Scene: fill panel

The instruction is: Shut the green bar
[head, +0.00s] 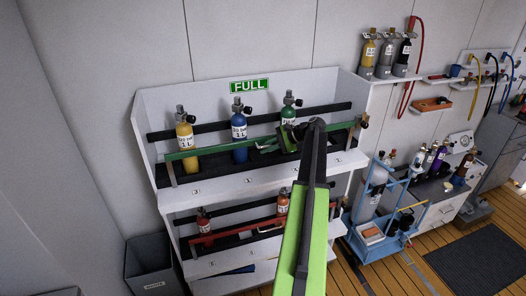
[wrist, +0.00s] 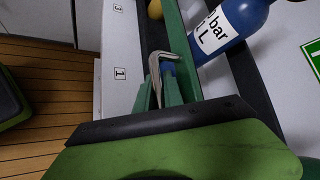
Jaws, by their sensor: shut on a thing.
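The green bar (head: 215,149) runs across the front of the upper rack shelf, before the cylinders; it also shows in the wrist view (wrist: 180,40). My gripper (head: 271,145) is at the bar's front, right of its middle. In the wrist view my gripper (wrist: 162,82) has its two green fingers around a grey metal handle (wrist: 155,62) on the bar and is shut on it. My arm hides part of the bar's right half. I cannot tell whether the bar's right end sits fully in its latch.
Yellow (head: 185,135), blue (head: 239,136) and green (head: 288,112) cylinders stand behind the bar. A blue trolley (head: 375,205) stands to the right, a grey bin (head: 152,266) lower left.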

